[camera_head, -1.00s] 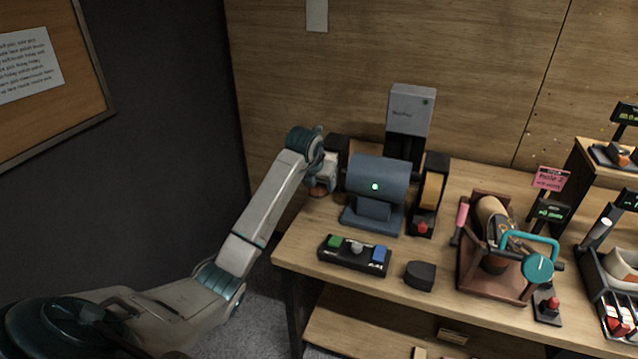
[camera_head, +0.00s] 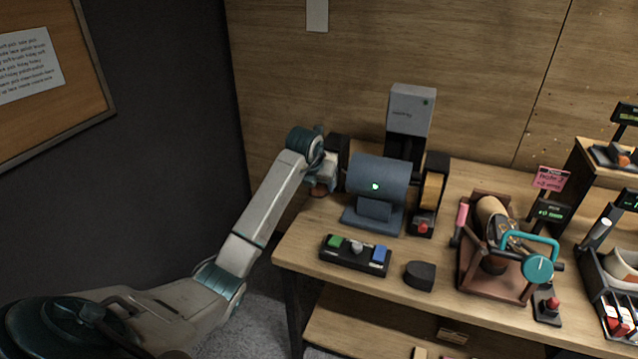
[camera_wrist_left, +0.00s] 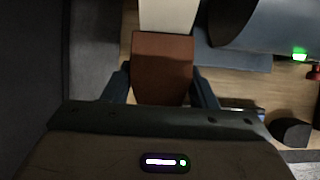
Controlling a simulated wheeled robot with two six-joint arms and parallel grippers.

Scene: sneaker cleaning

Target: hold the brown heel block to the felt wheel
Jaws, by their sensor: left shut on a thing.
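The brown heel block (camera_wrist_left: 162,68) is between the fingers of my left gripper (camera_wrist_left: 161,88) in the left wrist view. The gripper is shut on it. The pale felt wheel (camera_wrist_left: 168,14) shows just beyond the block's far end; their edges meet in this view, but I cannot tell whether they press together. In the head view my left gripper (camera_head: 322,182) is at the left side of the blue-grey wheel machine (camera_head: 378,180), which has a lit green light. The felt wheel is mostly hidden there by the dark guard and my wrist. My right gripper is not in view.
A button box (camera_head: 355,255) and a dark rounded block (camera_head: 420,276) lie in front of the machine. A tan wheel (camera_head: 432,190) is on its right side. A shoe in a brown stand (camera_head: 490,285) is further right. The bench's left end is close to my arm.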

